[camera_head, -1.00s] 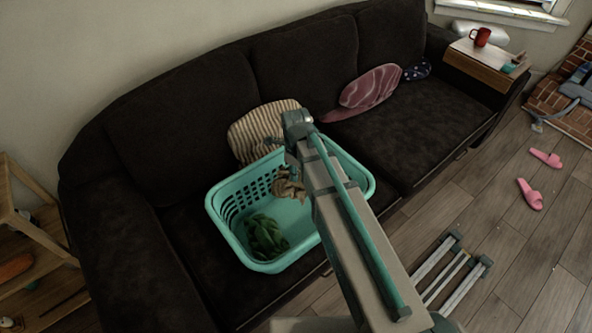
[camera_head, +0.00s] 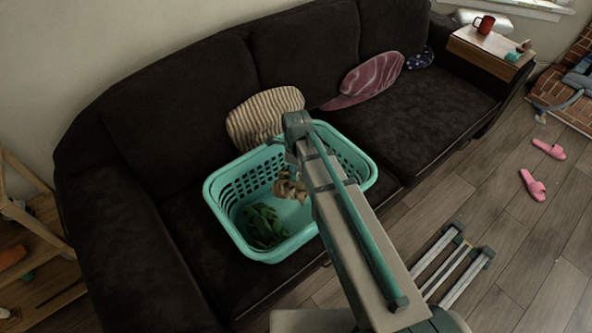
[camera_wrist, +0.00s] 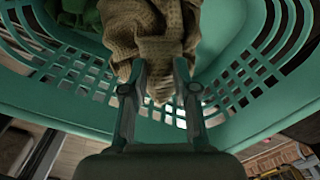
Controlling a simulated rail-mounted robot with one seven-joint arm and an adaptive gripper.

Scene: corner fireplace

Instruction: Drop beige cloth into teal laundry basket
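The teal laundry basket (camera_head: 222,212) stands on the dark sofa seat, with a crumpled green cloth (camera_head: 263,226) lying inside it. The beige cloth (camera_head: 290,188) hangs bunched up over the basket opening, beside my arm. In the wrist view the beige cloth (camera_wrist: 150,35) is pinched between the two fingers of my gripper (camera_wrist: 162,90), with the basket wall (camera_wrist: 85,90) around and below it. In the head view my arm covers the basket's right part and most of the gripper.
A striped cushion (camera_head: 262,115) leans behind the basket on the sofa (camera_head: 405,120). A pink cushion (camera_head: 372,76) lies farther right. A red mug (camera_head: 484,24) stands on the wooden armrest tray (camera_head: 485,55). Pink slippers (camera_head: 535,185) lie on the floor. A wooden shelf (camera_head: 35,225) stands at left.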

